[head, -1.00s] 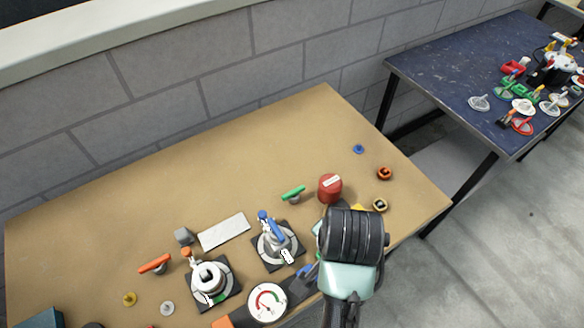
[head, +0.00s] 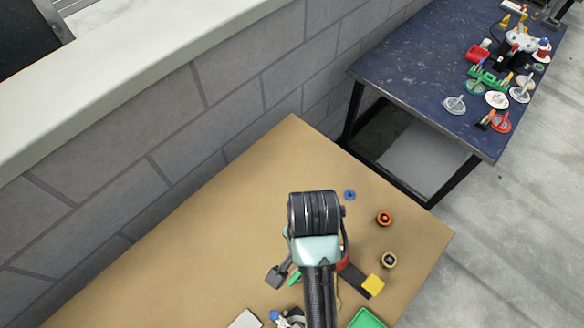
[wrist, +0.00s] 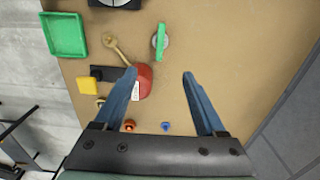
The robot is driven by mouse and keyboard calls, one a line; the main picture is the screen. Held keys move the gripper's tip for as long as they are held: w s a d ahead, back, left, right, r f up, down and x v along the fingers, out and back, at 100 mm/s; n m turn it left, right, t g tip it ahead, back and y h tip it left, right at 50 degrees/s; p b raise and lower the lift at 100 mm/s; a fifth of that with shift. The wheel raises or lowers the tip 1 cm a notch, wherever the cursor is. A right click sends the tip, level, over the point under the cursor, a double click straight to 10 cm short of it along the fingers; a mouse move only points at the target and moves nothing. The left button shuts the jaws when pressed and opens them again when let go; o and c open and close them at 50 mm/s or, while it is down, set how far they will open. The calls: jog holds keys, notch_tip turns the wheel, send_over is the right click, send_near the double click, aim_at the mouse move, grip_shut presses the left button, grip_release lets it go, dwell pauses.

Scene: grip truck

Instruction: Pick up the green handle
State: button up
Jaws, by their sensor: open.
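The green handle (wrist: 160,42) is a slim bar on a round grey base, standing on the brown table in the wrist view. It lies just beyond my open gripper (wrist: 159,75), roughly in line with the gap between the blue-grey fingers. The gap is empty and I see no contact with the handle; the height between them is hard to judge. In the head view, only part of the green handle (head: 295,278) shows beside my arm, which hides most of the gripper.
A red cylinder (wrist: 145,78) stands close to the left finger. A brass piece (wrist: 114,47), a yellow block (wrist: 88,86) and a green tray (wrist: 67,36) lie farther left. An orange knob (head: 384,218) and a blue knob (head: 349,195) are near the table's right end. Table right of the handle is clear.

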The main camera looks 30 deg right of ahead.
jog(key=f, duration=0.6)
jog(key=shift+s+f, duration=0.15)
jog(key=shift+s, duration=0.1)
jog(key=f, duration=0.1)
jog(key=a+f, duration=0.1)
jog(key=f, duration=0.2)
jog(key=shift+s+a, duration=0.15)
jog(key=shift+a, duration=0.1)
jog(key=shift+f, duration=0.6)
grip_shut()
